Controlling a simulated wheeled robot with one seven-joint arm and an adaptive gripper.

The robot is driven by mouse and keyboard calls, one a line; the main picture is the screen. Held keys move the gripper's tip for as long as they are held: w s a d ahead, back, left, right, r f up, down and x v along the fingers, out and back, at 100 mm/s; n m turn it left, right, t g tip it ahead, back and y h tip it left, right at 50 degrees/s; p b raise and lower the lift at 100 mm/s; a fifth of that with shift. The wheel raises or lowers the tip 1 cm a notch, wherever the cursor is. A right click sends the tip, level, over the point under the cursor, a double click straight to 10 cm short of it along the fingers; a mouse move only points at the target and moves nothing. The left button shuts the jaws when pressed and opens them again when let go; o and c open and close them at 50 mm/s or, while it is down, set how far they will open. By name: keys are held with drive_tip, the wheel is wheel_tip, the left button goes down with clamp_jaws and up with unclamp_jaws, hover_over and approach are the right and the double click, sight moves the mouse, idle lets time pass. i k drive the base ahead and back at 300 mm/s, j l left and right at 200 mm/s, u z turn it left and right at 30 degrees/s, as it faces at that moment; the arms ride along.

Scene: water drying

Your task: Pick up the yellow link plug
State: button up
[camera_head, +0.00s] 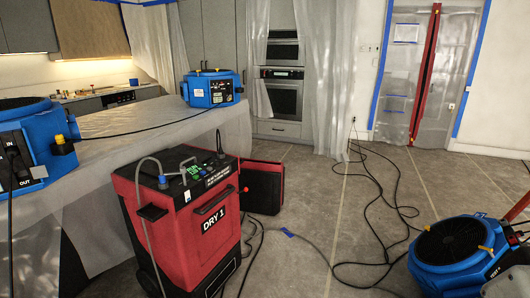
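A small plug-like piece with a yellow top and a dark body (62,145) sits on the right side of the large blue air mover (35,150) at the left edge. It is the likeliest yellow link plug, but it is too small to be sure. The air mover has a dark panel marked IN and OUT. It stands at the near end of the covered counter (110,190). My gripper is not seen in this view.
A red dryer marked DRY 1 (190,225) stands in front of the counter. Another blue unit (212,88) stands farther back on the counter. A blue fan with yellow clips (455,250) is at lower right. Black cables (375,195) cross the otherwise open floor.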

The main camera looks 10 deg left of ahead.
sight(60, 140)
drive_tip(key=i+u, duration=0.65)
drive_tip(key=u, duration=0.2)
drive_tip(key=i+l+u, duration=0.25)
drive_tip(key=u, duration=0.15)
drive_tip(key=i+l+u, duration=0.25)
drive_tip(key=u, duration=0.2)
drive_tip(key=i+l+u, duration=0.25)
drive_tip(key=l+u, duration=0.15)
